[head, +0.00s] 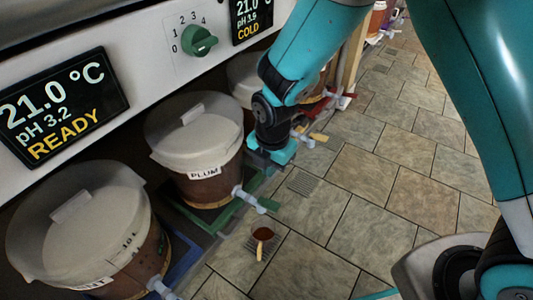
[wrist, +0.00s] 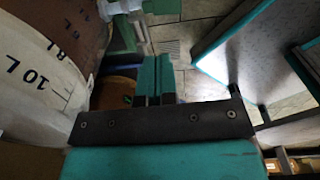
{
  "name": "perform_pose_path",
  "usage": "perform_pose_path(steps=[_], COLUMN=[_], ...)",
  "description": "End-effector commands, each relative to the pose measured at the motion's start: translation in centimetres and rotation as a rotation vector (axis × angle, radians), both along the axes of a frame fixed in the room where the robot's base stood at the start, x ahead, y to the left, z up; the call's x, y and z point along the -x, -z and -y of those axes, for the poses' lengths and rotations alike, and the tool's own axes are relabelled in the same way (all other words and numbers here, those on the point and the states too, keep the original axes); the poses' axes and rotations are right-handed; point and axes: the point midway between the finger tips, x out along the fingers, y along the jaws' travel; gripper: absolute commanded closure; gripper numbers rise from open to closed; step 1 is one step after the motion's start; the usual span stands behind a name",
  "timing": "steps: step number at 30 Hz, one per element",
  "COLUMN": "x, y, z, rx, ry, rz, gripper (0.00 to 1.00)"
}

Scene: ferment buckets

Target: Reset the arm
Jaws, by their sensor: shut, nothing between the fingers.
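My arm reaches down from the top of the head view, with the teal and black gripper (head: 272,158) low beside the PLUM bucket (head: 195,150), on its right. In the wrist view my gripper's two teal fingers (wrist: 155,75) lie together, shut and empty. A white and brown bucket wall (wrist: 45,70) with a "10 L" mark stands close on the left of that view. Whether the gripper touches any bucket cannot be told.
The READY display (head: 62,105) and green dial (head: 200,41) are on the panel above. Another bucket (head: 85,225) stands at front left. Tiled floor (head: 385,185) is open at right.

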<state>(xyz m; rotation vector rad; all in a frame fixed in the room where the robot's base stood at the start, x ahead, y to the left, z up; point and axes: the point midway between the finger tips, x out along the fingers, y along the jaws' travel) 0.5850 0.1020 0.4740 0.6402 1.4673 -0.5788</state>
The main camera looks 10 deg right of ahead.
Motion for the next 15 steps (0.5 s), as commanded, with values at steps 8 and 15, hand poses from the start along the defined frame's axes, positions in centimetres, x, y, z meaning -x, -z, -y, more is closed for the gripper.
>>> perform_pose_path(steps=[8, 15], x=[0.2, 3.9], y=[-1.3, -11.7], z=[0.1, 1.7], rx=[-0.017, -0.153], ry=[0.057, 0.611], rz=[-0.002, -0.075], gripper=[1.0, 1.0])
